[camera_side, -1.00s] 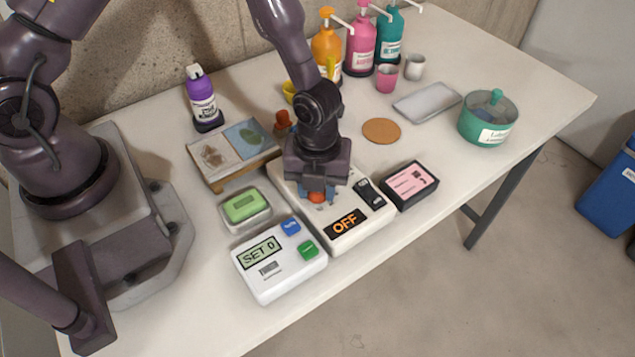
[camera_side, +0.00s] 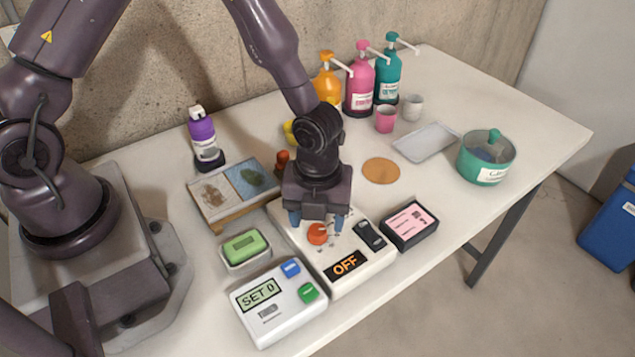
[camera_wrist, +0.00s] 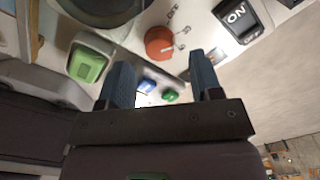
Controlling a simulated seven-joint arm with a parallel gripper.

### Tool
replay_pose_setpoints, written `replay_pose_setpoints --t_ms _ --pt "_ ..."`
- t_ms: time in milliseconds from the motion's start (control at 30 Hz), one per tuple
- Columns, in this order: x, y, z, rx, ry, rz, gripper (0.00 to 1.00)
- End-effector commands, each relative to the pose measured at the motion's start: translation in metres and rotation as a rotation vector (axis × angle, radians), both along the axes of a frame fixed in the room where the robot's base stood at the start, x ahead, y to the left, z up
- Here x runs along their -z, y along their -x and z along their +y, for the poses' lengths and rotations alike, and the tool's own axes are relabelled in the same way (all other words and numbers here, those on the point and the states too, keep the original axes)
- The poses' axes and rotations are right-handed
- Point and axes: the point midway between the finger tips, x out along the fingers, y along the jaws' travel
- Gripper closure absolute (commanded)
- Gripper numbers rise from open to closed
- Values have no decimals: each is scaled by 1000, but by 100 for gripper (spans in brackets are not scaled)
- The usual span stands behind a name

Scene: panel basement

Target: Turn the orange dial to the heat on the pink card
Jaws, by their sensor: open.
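The orange dial (camera_side: 318,234) sits on a white panel box (camera_side: 325,274) whose display (camera_side: 346,264) reads OFF. The dial also shows in the wrist view (camera_wrist: 159,42), with small marks around it. My gripper (camera_side: 317,221) is open and empty, its blue fingers apart just above and behind the dial in the side view. In the wrist view my gripper (camera_wrist: 160,60) shows the dial beyond its fingertips, in line with the gap. The pink card (camera_side: 410,224) lies in a black holder right of the panel box; its print is too small to read.
A black rocker switch (camera_side: 370,235) is beside the dial. A white device (camera_side: 279,307) showing SET 0 stands in front, with a green-topped item (camera_side: 244,246) behind it. A picture board (camera_side: 230,192), pump bottles (camera_side: 360,88) and a green pot (camera_side: 487,157) stand farther back.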

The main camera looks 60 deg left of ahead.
Motion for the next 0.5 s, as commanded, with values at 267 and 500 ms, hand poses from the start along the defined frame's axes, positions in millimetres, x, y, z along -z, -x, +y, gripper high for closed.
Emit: replay_pose_setpoints --t_ms 267,500 --pt "-63 -1 1 -4 -1 -6 41" --pt "-95 -1 1 -2 -2 -3 41"
